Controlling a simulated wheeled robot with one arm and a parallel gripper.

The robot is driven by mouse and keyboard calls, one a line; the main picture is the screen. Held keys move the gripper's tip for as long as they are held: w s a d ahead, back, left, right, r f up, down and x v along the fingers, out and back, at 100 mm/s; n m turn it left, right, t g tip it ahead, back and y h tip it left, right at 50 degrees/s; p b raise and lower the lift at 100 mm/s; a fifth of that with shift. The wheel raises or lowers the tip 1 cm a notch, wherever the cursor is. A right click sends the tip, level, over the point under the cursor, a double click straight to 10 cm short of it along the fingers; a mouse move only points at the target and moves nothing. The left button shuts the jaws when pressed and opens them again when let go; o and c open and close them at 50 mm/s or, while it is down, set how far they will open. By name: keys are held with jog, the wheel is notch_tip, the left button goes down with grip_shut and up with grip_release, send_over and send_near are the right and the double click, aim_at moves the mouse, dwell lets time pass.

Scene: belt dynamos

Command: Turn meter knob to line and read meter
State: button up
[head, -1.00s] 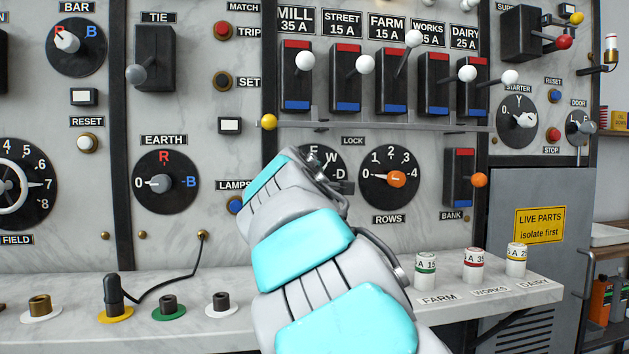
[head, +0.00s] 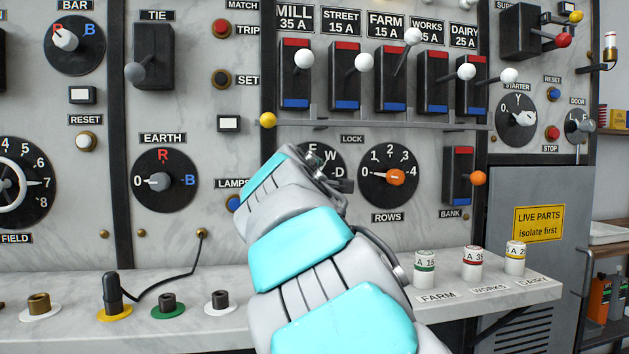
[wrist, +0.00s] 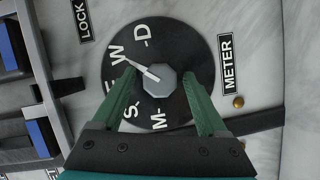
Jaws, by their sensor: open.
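The meter knob is a black dial with a grey faceted centre (wrist: 160,82) and a white pointer, beside the METER label (wrist: 228,63) in the wrist view. Its pointer aims at about the W mark. D, S and M marks also show, and one mark between W and S is partly covered. My gripper (wrist: 158,74) is open, its two green fingers on either side of the knob centre. I cannot tell whether they touch it. In the head view the dial (head: 326,160) is partly hidden behind my arm, and my fingers are hidden. No meter face is seen.
The rows knob (head: 394,177) is right of my arm. A rail (head: 400,126) runs above, under a row of breaker switches (head: 432,80). The marble shelf (head: 190,326) below holds sockets, a black plug (head: 112,293) and several fuses (head: 472,263).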

jog(key=s, duration=0.7)
jog(key=shift+a+r+b, duration=0.35)
jog(key=shift+s, duration=0.1)
